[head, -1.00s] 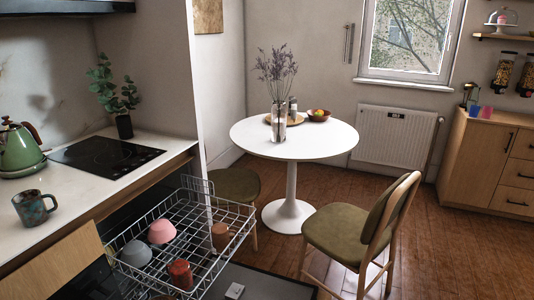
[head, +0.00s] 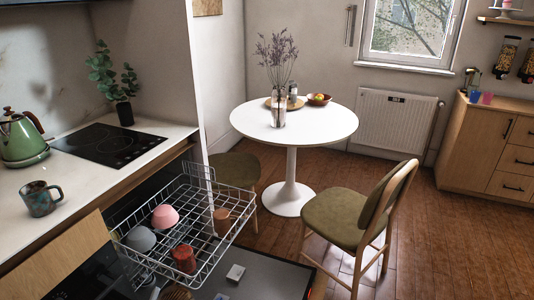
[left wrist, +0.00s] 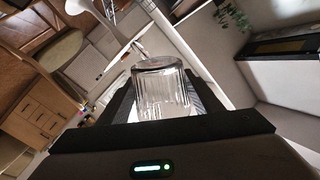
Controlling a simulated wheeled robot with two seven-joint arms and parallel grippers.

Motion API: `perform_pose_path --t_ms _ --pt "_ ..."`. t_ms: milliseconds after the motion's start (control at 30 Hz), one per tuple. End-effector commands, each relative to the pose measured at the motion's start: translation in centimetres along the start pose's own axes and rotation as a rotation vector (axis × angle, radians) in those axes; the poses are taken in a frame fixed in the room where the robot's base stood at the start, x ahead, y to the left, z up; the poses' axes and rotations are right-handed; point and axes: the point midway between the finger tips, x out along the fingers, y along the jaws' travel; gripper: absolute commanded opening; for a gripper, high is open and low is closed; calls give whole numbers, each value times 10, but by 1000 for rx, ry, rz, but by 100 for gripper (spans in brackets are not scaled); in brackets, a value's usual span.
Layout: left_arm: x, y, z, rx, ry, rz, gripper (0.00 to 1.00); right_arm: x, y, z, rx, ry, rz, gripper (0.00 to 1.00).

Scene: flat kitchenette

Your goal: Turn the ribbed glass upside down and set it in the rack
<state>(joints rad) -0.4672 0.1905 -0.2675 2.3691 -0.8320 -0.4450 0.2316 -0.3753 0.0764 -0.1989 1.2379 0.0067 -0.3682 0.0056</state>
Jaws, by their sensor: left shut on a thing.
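The clear ribbed glass (left wrist: 160,92) shows in the left wrist view, between the dark fingers of my left gripper (left wrist: 160,82). The gripper is shut on it. I cannot tell for sure which end of the glass is its mouth. Neither the glass nor my grippers show in the head view. The wire rack (head: 205,232) is pulled out of the dishwasher at the lower left of the head view. In it are a pink bowl (head: 165,217), a grey bowl (head: 141,240), a red cup (head: 184,258) and a brown cup (head: 221,220).
The open dishwasher door (head: 265,278) lies below the rack. The counter holds a mug (head: 41,199), a green kettle (head: 22,140) and a black hob (head: 105,144).

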Motion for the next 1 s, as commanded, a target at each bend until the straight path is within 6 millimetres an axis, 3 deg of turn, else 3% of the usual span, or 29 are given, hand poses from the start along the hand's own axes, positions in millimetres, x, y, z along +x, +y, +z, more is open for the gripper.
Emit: perform_pose_path --t_ms 33,200,633,1000 --pt "0 -2 -3 63 -2 0 39 -8 0 -5 0 1 0 31" --pt "0 0 -1 187 0 0 39 -11 0 -7 1 1 0 31" --pt "0 -1 -2 254 0 -1 39 -16 -1 -10 1 1 0 31" --pt "0 -2 -3 814 0 1 39 -45 -1 -25 1 1 0 31"
